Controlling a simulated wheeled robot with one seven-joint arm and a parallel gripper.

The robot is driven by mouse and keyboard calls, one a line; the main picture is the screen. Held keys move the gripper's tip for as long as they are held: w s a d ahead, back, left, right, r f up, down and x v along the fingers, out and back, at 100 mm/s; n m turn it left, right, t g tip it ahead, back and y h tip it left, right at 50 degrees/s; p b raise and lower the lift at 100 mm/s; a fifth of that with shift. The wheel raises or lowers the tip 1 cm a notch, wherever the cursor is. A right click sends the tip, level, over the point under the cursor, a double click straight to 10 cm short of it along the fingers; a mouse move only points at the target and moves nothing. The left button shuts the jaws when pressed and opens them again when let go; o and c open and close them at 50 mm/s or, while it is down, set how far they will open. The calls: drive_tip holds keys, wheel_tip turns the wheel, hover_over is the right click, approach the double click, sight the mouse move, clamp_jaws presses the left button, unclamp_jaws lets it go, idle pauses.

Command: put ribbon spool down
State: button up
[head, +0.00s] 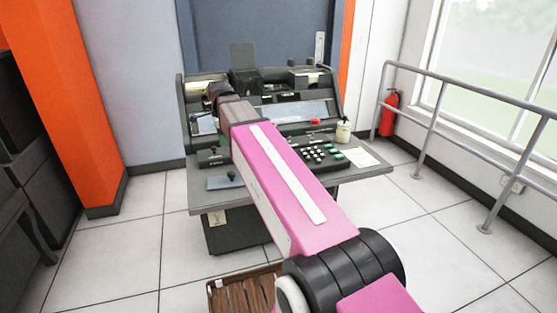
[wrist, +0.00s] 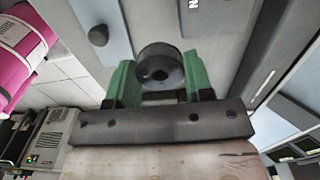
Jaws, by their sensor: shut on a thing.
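The ribbon spool (wrist: 160,66) is a dark round disc with a small hole in its middle. In the wrist view it sits between the two green fingers of my gripper (wrist: 158,80), which is shut on it. A grey surface lies behind the spool; I cannot tell whether the spool touches it. In the head view my arm reaches over the desk to the grey card-punch machine (head: 325,82). The dark end of the arm is at the machine's upper left; the fingers and spool are not clear there.
The grey desk (head: 376,171) holds a black keyboard (head: 322,154), a paper (head: 361,157), a cream jar (head: 343,132) and a small red object (head: 315,121). A slatted wooden crate (head: 238,292) is on the floor. A metal railing (head: 455,91) and a fire extinguisher (head: 389,114) stand right.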

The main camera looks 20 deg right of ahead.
drive_tip(key=w+d+f, duration=0.2)
drive_tip(key=w, duration=0.1)
drive_tip(key=w+d+f, duration=0.2)
drive_tip(key=d, duration=0.1)
drive_tip(key=w+d+f, duration=0.2)
drive_tip(key=w, duration=0.1)
drive_tip(key=shift+w+d+f, duration=0.25)
drive_tip(key=shift+w+f, duration=0.05)
drive_tip(key=shift+f, duration=2.1)
drive_tip(key=shift+f, duration=0.1)
drive_tip(key=o, duration=0.9)
wheel_tip(320, 180, up, 12)
